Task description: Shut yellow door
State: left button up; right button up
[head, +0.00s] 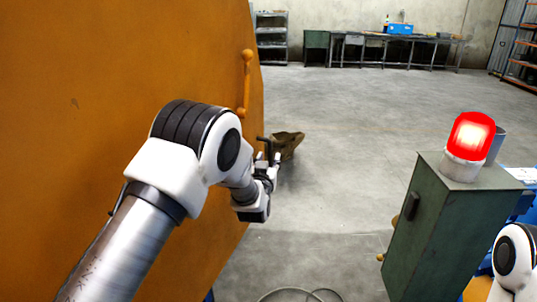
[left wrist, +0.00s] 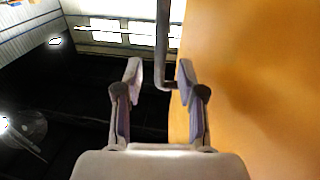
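The yellow door (head: 80,100) is a large orange-yellow panel filling the left of the head view; it also fills the right side of the left wrist view (left wrist: 260,90). An orange handle (head: 246,82) stands out near its upper right edge. A dark bar handle (head: 263,147) sits lower at the edge, partly hidden by my gripper. My left gripper (head: 270,160) is at the door's right edge. In the left wrist view, its fingers (left wrist: 160,72) are open, with the grey bar (left wrist: 162,40) in line between the tips; contact cannot be told. My right gripper is out of view.
A green cabinet (head: 450,230) with a lit red beacon (head: 470,135) stands at the right. A brown object (head: 287,145) lies on the floor beyond my left gripper. The grey floor between is clear; workbenches (head: 395,38) line the back.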

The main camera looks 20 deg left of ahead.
aim_at(270, 155)
pick_arm(q)
jog(key=w, duration=0.4)
jog(key=shift+w+a+f, duration=0.25)
jog(key=shift+a+f, duration=0.05)
jog(key=shift+a, duration=0.05)
jog(key=shift+s+r, duration=0.1)
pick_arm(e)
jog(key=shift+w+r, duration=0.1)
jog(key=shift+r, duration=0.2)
